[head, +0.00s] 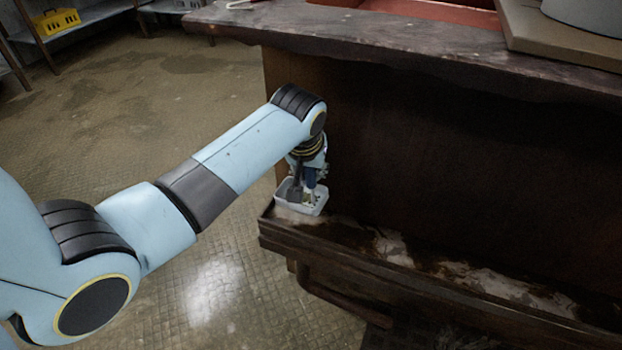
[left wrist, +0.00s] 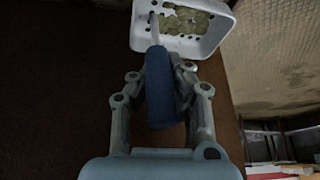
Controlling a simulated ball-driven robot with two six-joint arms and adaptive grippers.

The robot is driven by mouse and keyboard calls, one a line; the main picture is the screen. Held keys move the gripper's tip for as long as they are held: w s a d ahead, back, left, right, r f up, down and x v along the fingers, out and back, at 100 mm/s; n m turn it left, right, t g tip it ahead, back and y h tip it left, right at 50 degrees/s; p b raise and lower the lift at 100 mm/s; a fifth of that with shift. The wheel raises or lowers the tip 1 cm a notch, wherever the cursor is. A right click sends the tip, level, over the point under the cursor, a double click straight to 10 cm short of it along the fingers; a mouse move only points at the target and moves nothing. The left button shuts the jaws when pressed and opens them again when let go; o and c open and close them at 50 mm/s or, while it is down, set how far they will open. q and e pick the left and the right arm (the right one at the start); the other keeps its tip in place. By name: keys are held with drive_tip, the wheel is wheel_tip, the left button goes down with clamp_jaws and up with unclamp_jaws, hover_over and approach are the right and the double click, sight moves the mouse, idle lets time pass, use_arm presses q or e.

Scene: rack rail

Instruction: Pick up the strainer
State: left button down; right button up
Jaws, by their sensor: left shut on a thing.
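The strainer (left wrist: 163,85) has a thick blue handle and a thin pale rod running to the white basket. My left gripper (left wrist: 162,100) is shut on the blue handle, with a finger on either side. The white basket (left wrist: 219,38) has square rounded walls, and a mottled greenish patch shows inside it. In the head view the basket (head: 313,209) is at the near left end of the wooden ledge, under my left gripper (head: 308,180). I cannot tell whether it touches the ledge. My wrist and fingers partly hide the handle there. My right gripper is out of view.
The dark wooden ledge (head: 420,278) runs right along a tall brown panel (head: 450,160), with pale worn patches. A counter top (head: 400,45) overhangs above it. Open tiled floor (head: 210,285) lies to the left. A yellow crate (head: 57,22) stands on a far shelf.

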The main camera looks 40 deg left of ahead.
use_arm(q)
drive_tip(key=s+d+r+p, duration=0.1)
drive_tip(key=s+p, duration=0.3)
drive_tip(key=s, duration=0.5)
drive_tip(key=s+d+r+p, duration=0.2)
drive_tip(key=s+d+p, duration=0.1)
drive_tip(key=s, duration=0.7)
drive_tip(key=shift+d+r+p, duration=0.2)
drive_tip(key=shift+d+p, duration=0.05)
drive_tip(key=shift+p, duration=0.35)
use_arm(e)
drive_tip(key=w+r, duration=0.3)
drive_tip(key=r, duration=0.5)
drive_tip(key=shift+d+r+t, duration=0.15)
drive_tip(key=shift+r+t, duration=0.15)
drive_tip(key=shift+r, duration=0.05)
